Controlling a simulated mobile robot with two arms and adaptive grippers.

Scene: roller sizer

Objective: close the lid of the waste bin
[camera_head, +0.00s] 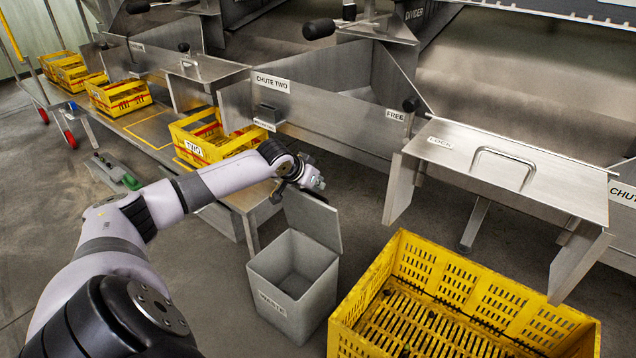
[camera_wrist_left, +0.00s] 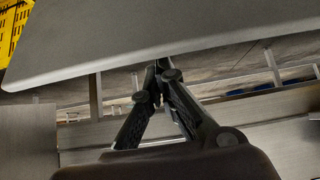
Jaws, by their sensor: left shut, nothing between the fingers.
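The grey waste bin (camera_head: 292,290) stands on the floor with a "WASTE" label on its front. Its lid (camera_head: 313,219) stands up, raised and leaning back at the rear edge, so the bin's opening shows. My left gripper (camera_head: 318,185) is at the lid's upper edge, at or just behind it; the head view does not settle whether they touch. In the left wrist view the lid (camera_wrist_left: 150,35) fills the top as a large grey panel, and the shut, empty fingers (camera_wrist_left: 162,66) reach to its edge. My right gripper is not in view.
A large yellow crate (camera_head: 345,322) stands right of the bin. A metal bench with yellow crates (camera_head: 178,143) runs behind and left of it. A hinged metal cover marked "LOCK" (camera_head: 465,140) and chutes (camera_head: 320,115) stand behind. Open floor lies left of the bin.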

